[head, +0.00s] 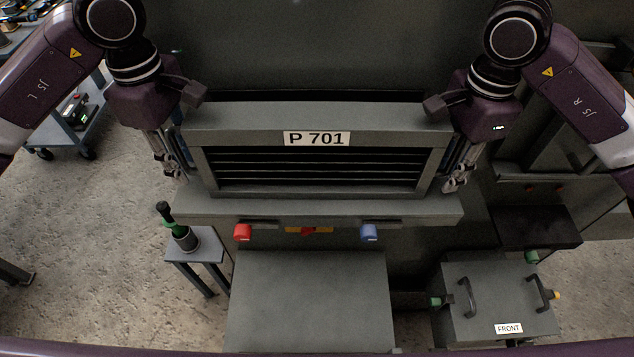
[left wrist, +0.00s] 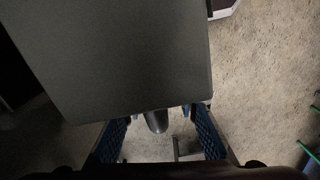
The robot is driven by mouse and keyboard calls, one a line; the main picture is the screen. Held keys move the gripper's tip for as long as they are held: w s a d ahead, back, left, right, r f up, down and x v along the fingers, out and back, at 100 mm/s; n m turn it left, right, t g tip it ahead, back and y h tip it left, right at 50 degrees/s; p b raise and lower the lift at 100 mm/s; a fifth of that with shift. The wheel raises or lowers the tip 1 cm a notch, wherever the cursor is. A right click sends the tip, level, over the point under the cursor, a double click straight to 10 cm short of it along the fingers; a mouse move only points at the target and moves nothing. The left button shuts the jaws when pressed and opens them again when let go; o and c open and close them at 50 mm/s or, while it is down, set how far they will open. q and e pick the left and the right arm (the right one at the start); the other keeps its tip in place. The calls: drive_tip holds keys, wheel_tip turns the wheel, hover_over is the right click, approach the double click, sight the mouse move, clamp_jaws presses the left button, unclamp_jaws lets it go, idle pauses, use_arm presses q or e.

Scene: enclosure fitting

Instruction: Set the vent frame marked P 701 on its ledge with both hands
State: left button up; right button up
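The grey vent frame (head: 317,112), with dark louvres and a white P 701 label, stands upright in the middle of the head view. Its lower edge appears at the back of the grey ledge (head: 320,208); I cannot tell whether it rests fully there. My left gripper (head: 170,170) is at the frame's left side. In the left wrist view its blue-padded fingers (left wrist: 160,140) are apart, with a dark rounded bar (left wrist: 156,121) between them and clear gaps beside it. My right gripper (head: 456,182) is at the frame's right side; its grip is too small to judge.
Red (head: 243,232) and blue (head: 369,232) parts sit under the ledge's front edge. A small stand (head: 207,245) with a green-necked item is at left. A grey box marked FRONT (head: 485,300) with two handles is at lower right. Open floor lies at left.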

sight(166, 127)
use_arm(q)
wheel_tip(166, 127, up, 12)
use_arm(e)
wheel_tip(166, 127, up, 12)
idle(1.3)
idle(0.4)
